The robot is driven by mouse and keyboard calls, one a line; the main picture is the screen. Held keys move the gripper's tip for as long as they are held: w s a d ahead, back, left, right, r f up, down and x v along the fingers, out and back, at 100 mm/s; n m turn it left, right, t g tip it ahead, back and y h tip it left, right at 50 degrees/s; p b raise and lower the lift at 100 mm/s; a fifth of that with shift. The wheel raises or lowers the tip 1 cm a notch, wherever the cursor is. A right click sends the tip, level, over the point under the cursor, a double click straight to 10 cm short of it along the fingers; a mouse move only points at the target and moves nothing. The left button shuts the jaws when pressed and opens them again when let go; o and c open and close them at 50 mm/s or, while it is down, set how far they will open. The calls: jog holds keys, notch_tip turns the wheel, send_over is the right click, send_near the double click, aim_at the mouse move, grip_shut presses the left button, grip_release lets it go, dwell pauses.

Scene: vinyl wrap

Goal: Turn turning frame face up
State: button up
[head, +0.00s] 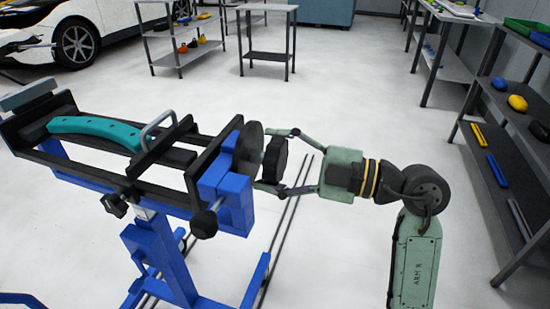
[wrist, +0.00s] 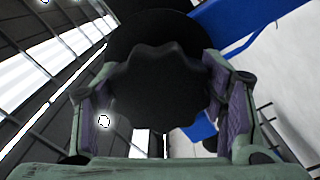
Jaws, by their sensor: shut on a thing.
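The turning frame is a black rectangular frame on a blue stand (head: 165,260), at the left of the head view. A teal curved panel (head: 95,130) lies along it, and a grey loop handle (head: 157,130) stands up beside the panel. At its right end are a dark round disc (head: 248,150) and a black lobed knob (head: 274,159). My gripper (head: 277,160) reaches in from the right and is shut on the knob, one finger on each side. In the wrist view the knob (wrist: 160,88) fills the space between the purple finger pads.
A dark shelf unit (head: 500,120) with yellow and blue items stands at the right. Grey shelves (head: 185,50), a small table (head: 265,55) and a white car (head: 60,30) are at the back. The middle floor is clear.

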jog(key=o, duration=1.7)
jog(key=shift+d, duration=0.1)
jog(key=v, duration=1.2)
